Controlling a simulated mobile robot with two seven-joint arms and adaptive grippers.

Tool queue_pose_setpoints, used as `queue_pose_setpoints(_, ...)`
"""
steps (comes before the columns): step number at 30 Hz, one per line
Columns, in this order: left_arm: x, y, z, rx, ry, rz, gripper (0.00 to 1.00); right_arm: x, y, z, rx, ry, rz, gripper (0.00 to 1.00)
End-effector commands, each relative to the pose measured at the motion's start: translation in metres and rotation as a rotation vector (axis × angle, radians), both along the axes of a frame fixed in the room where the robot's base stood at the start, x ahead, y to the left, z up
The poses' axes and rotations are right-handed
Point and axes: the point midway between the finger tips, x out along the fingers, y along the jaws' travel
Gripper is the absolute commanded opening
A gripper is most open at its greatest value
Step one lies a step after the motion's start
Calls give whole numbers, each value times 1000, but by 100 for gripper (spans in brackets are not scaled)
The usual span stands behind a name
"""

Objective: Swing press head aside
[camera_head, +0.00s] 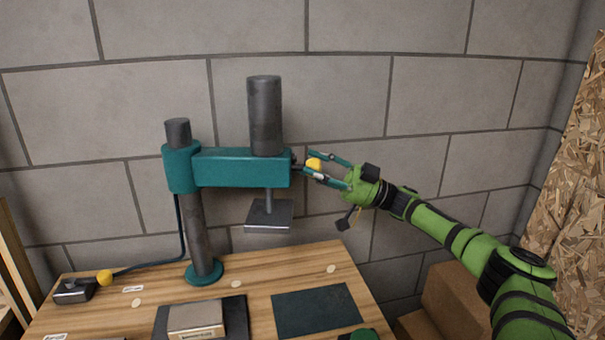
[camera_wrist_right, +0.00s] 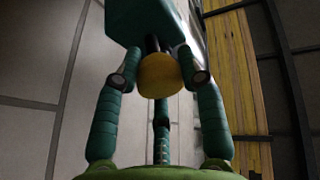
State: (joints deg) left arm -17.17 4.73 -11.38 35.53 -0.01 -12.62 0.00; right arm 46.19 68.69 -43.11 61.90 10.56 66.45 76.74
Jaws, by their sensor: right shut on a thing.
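The press head is a teal swing arm (camera_head: 240,168) on a dark grey post (camera_head: 196,235), with a dark cylinder (camera_head: 265,115) on top and a square metal plate (camera_head: 269,216) hanging below its right end. A yellow knob (camera_head: 314,164) sticks out from the arm's right end. My right gripper (camera_head: 318,166) has its fingers on either side of this knob and is shut on it. My left gripper is not in view.
The press stands on a wooden table (camera_head: 250,290). On it are a dark mat (camera_head: 315,310), a block (camera_head: 196,319) on a black base, and a small box (camera_head: 74,290) with a yellow button (camera_head: 104,277). Cardboard boxes (camera_head: 455,300) stand at the right. A block wall is behind.

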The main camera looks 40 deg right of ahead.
Motion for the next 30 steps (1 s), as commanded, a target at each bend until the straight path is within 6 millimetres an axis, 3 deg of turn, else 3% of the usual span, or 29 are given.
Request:
queue_pose_setpoints(17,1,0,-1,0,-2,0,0,-1,-9,4,6,-6,4,0)
queue_pose_setpoints(18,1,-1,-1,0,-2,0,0,-1,-9,4,7,-6,4,51)
queue_pose_setpoints(19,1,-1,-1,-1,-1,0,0,0,-9,4,7,-5,4,63)
queue_pose_setpoints(30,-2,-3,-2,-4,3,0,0,-2,-9,0,2,-2,10,64)
